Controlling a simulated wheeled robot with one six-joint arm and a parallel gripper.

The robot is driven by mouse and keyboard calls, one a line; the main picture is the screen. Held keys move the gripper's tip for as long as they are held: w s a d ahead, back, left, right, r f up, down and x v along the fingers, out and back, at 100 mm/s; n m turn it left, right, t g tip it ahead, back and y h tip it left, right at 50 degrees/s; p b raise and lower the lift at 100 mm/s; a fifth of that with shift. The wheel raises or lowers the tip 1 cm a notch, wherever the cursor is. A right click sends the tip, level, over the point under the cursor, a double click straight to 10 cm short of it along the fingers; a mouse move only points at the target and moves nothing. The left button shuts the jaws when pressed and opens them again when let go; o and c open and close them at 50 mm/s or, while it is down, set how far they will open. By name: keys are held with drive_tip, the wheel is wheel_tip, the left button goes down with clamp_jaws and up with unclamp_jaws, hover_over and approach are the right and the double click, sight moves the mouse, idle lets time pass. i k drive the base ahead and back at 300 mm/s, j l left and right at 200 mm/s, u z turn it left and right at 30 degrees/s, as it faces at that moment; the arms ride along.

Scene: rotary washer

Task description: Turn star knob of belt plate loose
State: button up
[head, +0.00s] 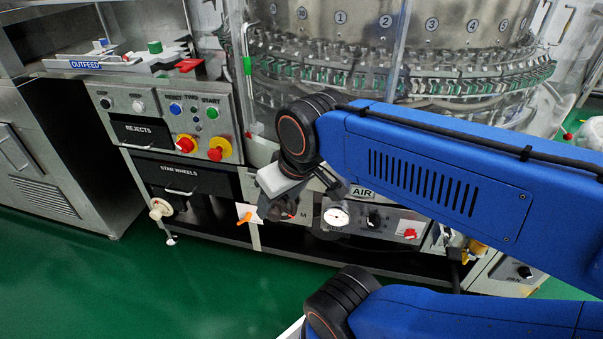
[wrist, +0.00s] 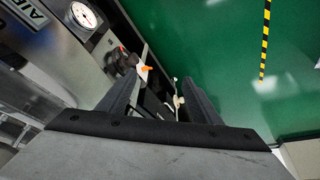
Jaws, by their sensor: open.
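I cannot tell for certain which part is the star knob of the belt plate. A plate at the outfeed (head: 125,64), upper left in the head view, carries a green knob (head: 154,47) and a red part (head: 189,64); their shapes are too small to make out. My gripper (wrist: 160,80) is open and empty in the wrist view, its two dark fingers apart and pointing down past the machine's front. In the head view it hangs low before the front panels, right of and below the outfeed, its fingers largely hidden by the wrist.
An orange lever (head: 243,218) and a pale round fitting (head: 160,208) stick out from the lower front. Red mushroom buttons (head: 216,152) and a gauge (head: 336,216) sit on the panels. A glass guard surrounds the carousel. Green floor (head: 110,285) is clear at front left.

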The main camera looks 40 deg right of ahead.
sight(410, 234)
drive_tip(key=j+z, duration=0.15)
drive_tip(key=z, duration=0.95)
drive_tip(key=l+z, duration=0.15)
drive_tip(key=z, duration=0.6)
drive_tip(key=j+z, duration=0.1)
drive_tip(key=z, duration=0.25)
drive_tip(key=j+z, duration=0.15)
drive_tip(key=z, duration=0.2)
drive_tip(key=k+j+z, duration=0.25)
drive_tip(key=j, duration=0.15)
drive_tip(key=j+z, duration=0.25)
drive_tip(key=j, duration=0.2)
drive_tip(key=k+j+z, duration=0.5)
drive_tip(key=k+j, duration=0.9)
drive_tip(key=j, duration=0.25)
drive_tip(key=i+z, duration=0.05)
